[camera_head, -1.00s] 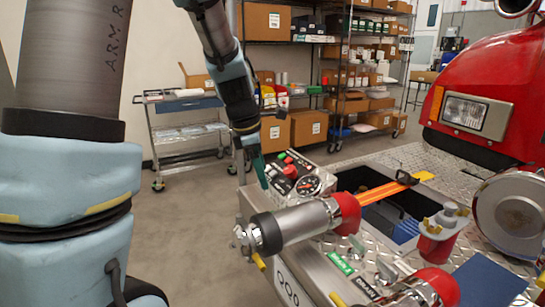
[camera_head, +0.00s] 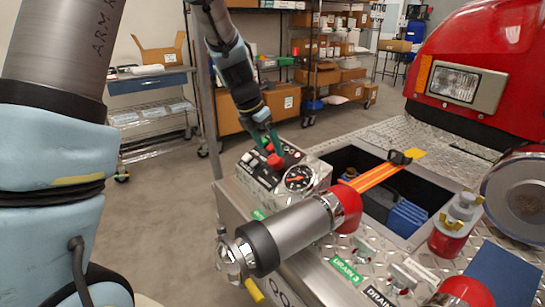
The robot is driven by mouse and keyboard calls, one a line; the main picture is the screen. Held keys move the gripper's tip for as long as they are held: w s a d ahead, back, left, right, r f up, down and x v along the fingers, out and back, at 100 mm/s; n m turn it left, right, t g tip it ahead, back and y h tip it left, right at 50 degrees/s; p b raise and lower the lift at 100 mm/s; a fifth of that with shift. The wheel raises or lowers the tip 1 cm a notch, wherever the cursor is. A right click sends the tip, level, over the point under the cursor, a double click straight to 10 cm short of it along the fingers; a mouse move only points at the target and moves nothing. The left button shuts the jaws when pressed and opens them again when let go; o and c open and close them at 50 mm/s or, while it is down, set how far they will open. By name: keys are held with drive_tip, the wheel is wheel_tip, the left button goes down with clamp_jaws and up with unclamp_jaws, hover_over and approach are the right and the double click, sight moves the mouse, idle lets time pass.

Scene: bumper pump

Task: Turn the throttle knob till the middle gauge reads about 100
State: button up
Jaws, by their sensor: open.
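The pump control panel (camera_head: 252,181) is a small sloped box on the near left corner of the bumper deck. A round black-faced gauge (camera_head: 298,178) sits at its right end; its needle shows but the reading is too small to tell. Red knobs (camera_head: 275,161) stand on the panel left of and behind that gauge. Which one is the throttle knob I cannot tell. My gripper (camera_head: 269,146), with green fingers, is open and reaches down from above at the red knobs. Whether it touches one I cannot tell. It hides part of the panel.
A large silver pipe fitting (camera_head: 290,236) with a red collar sticks out in front of the panel. An open bay (camera_head: 350,160) with an orange strap (camera_head: 377,177) lies to the right. The red truck body (camera_head: 485,75) rises at right. Shelves and a cart (camera_head: 150,112) stand behind.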

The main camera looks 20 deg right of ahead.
sight(274, 158)
drive_tip(key=shift+x, duration=2.6)
drive_tip(key=shift+s, duration=0.1)
clamp_jaws()
